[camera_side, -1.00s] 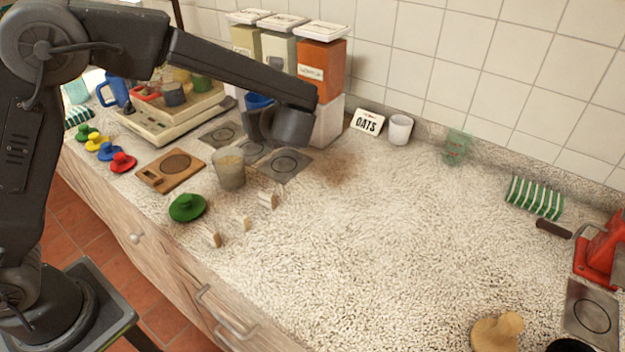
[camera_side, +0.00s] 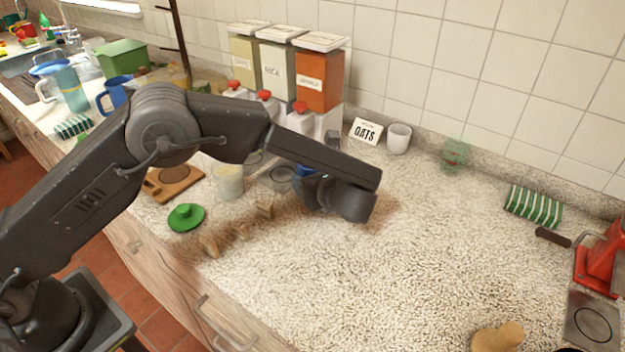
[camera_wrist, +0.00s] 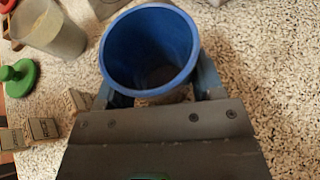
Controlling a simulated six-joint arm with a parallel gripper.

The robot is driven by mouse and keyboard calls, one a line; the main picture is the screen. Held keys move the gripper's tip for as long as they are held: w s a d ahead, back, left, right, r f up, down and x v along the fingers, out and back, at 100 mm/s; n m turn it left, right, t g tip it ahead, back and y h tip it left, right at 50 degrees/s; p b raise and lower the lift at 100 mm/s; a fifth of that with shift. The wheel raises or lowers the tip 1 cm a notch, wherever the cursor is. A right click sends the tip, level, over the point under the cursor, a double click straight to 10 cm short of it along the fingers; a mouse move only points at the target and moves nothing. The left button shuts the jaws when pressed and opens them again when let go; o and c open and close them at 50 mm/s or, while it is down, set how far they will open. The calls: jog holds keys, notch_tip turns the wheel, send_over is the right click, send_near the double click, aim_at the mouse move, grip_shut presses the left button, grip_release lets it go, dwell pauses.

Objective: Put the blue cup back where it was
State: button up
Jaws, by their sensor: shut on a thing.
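The blue cup (camera_wrist: 117,60) is held between the fingers of my gripper (camera_wrist: 155,88) in the wrist view, its open mouth towards the camera. Its inside looks empty. In the side view only a bit of the blue cup (camera_side: 305,171) shows behind my gripper (camera_side: 318,196). The gripper is low over the speckled counter, right of the dark ringed pads. I cannot tell whether the cup touches the counter. A dark ringed pad (camera_side: 284,181) lies just left of the gripper, partly hidden by the arm.
A cloudy tumbler (camera_side: 229,182), a green lidded disc (camera_side: 186,217) and small wooden blocks (camera_side: 241,231) are left of the gripper. Red-topped white containers (camera_side: 300,122), an OATS card (camera_side: 365,130) and a white cup (camera_side: 398,138) stand behind. The counter's middle right is clear.

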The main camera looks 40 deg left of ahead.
jog(key=shift+f, duration=0.2)
jog(key=o, duration=1)
jog(key=shift+c, duration=0.2)
jog(key=shift+d+r, duration=0.15)
jog(key=shift+r, duration=0.05)
jog(key=v, duration=1.1)
jog(key=shift+s+d+r, duration=0.1)
jog(key=shift+s+d, duration=0.1)
jog(key=shift+d, duration=0.05)
